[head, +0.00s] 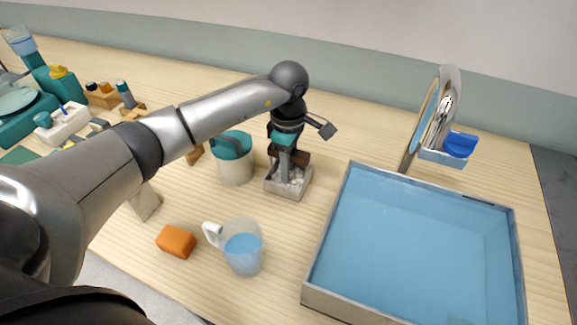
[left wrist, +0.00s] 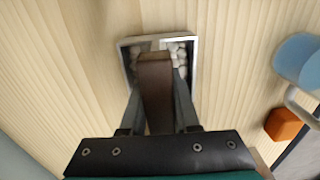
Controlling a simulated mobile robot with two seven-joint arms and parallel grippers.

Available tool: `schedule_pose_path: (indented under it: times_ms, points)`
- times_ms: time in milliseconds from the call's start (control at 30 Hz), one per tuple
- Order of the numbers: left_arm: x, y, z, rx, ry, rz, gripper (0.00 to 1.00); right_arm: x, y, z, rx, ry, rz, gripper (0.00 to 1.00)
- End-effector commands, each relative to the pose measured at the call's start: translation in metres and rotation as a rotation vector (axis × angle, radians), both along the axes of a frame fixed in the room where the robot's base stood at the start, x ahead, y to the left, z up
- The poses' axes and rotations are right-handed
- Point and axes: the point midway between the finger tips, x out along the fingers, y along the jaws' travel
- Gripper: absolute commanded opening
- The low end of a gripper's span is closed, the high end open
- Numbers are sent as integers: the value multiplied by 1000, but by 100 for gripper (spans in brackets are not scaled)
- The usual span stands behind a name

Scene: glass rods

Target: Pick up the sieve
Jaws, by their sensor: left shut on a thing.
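The sieve appears to be the small square box (head: 288,190) with a pale metal rim, whitish pebbles inside and a brown handle; it stands near the middle of the table in the head view. In the left wrist view the box (left wrist: 127,62) shows straight ahead, with its brown handle (left wrist: 155,85) rising toward the camera. My left gripper (head: 287,168) points down over the box and is shut on the brown handle, one finger on each side. The box looks level; I cannot tell whether it touches the table. My right gripper is not in view.
A white canister with a teal top (head: 235,170) stands close left. A jug of blue liquid (head: 243,250) and an orange block (head: 176,241) are in front. A large blue tray (head: 420,250) fills the right, with a upright rack (head: 440,120) behind. Several small items crowd the left.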

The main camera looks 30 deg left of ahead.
Motion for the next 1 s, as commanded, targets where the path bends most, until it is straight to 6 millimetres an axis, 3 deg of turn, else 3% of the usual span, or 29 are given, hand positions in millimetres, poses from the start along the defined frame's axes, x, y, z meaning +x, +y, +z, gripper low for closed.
schedule_pose_path:
  times_ms: [267,700,1000]
  points:
    - [1,1,31,0,-6,-1,0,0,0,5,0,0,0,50]
    - [1,0,143,0,-8,0,0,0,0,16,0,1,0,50]
    - [1,0,190,-1,-3,0,0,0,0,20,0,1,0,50]
